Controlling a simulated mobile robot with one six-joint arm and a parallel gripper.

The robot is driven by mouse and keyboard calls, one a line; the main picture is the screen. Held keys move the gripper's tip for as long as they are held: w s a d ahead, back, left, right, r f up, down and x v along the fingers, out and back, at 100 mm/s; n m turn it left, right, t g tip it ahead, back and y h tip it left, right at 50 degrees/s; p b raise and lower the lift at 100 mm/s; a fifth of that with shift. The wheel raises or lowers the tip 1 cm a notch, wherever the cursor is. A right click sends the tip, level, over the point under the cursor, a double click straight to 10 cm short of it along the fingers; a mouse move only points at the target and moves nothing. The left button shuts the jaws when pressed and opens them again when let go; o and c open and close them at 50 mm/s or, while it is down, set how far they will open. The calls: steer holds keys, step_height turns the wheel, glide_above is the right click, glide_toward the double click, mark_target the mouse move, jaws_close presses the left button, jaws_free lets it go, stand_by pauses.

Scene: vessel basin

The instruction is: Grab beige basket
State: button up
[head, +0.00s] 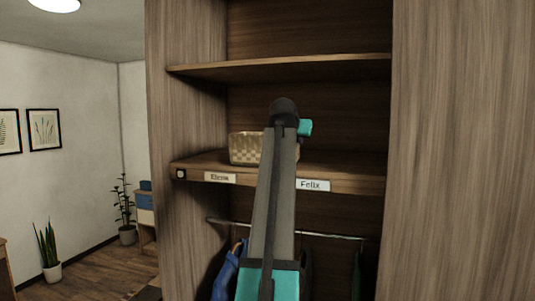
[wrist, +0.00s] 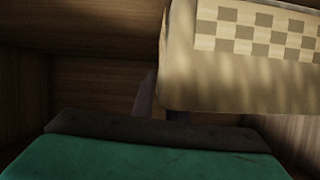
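The beige woven basket (head: 244,148) stands on the middle shelf of the wardrobe, above the "Elena" label, its right part hidden behind my arm. In the wrist view the basket (wrist: 225,75), with a checkered pattern, fills the upper right, very close to my gripper. My gripper (wrist: 161,108) shows two dark fingers with a gap between them, so it looks open. The right finger is mostly hidden by the basket, and I cannot tell whether it touches it. In the head view my arm hides the fingers.
The middle shelf (head: 350,180) carries an "Elena" label (head: 220,177) and a "Felix" label (head: 312,185). Another shelf (head: 285,67) is above. Below is a rail (head: 335,236) with hanging clothes (head: 226,277). Wardrobe side panels stand left and right.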

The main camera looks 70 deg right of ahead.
jaws_close()
steer(key=shift+r, duration=0.15)
stand_by(1.4)
